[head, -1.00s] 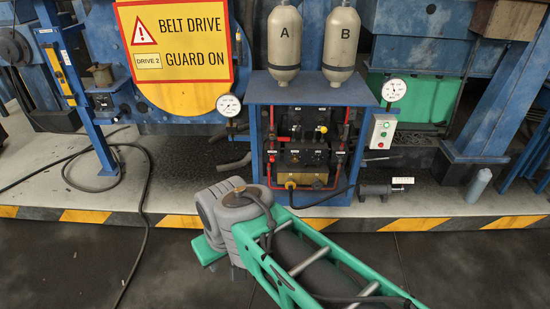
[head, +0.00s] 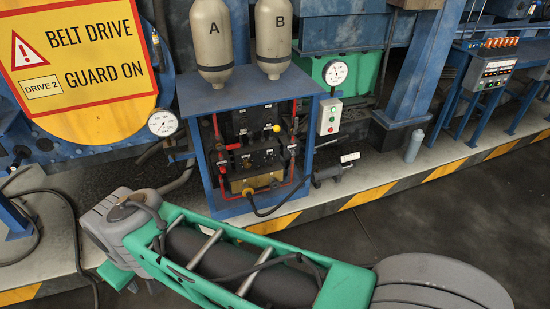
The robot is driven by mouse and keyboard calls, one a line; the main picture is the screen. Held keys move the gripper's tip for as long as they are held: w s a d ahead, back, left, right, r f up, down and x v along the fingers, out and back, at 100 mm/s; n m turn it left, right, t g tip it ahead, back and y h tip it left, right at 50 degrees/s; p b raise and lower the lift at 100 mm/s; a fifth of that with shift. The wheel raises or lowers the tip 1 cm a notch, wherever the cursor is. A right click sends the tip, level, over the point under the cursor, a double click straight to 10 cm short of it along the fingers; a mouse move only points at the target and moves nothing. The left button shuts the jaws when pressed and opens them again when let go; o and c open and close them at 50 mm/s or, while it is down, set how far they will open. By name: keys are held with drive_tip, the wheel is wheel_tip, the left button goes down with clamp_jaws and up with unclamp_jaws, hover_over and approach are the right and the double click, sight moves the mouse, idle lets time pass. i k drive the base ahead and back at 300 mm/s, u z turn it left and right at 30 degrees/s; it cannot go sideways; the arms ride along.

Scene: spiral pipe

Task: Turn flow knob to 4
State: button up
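In the head view, a blue cabinet (head: 252,88) with an open front holds a black control block (head: 254,157). The block carries small dials or knobs and tiny labels that I cannot read. A small yellow knob (head: 276,128) shows on the upper part, and a brass-coloured block with a yellow fitting (head: 247,191) is at the bottom. I cannot tell which part is the flow knob or what it reads. My green and grey arm crosses the foreground below the cabinet, apart from it in the picture.
Tanks A (head: 212,45) and B (head: 272,35) stand on the cabinet. Gauges flank it, left (head: 162,123) and right (head: 335,72). A button box (head: 329,117) is at its right. A striped kerb edge (head: 361,197) borders the raised floor. Dark floor at right is clear.

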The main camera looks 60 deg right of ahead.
sight(270, 158)
drive_tip(key=z, duration=0.6)
drive_tip(key=i, duration=0.65)
drive_tip(key=z, duration=0.6)
drive_tip(key=i, duration=0.55)
drive_tip(key=z, duration=0.05)
